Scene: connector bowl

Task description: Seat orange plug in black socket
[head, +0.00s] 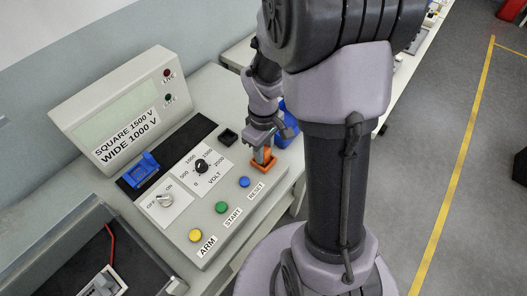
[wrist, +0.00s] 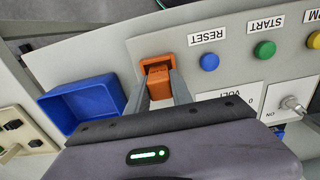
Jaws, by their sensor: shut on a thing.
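The orange plug (head: 264,158) is at the right end of the grey console, beside the RESET button. My gripper (head: 262,153) points down over it and is shut on it. In the wrist view the orange plug (wrist: 156,72) shows between the two grey fingers of my gripper (wrist: 158,98). I cannot tell whether its underside touches the console. A small square black socket (head: 228,136) sits on the console top, left of and behind my gripper, apart from the plug. It is hidden in the wrist view.
A blue plug-like block (head: 140,168) sits on the console's black strip. A volt knob (head: 201,167), a switch (head: 165,200) and coloured buttons stand up from the panel. A blue bin (wrist: 82,108) lies beside the console. The display housing (head: 118,110) rises at the back.

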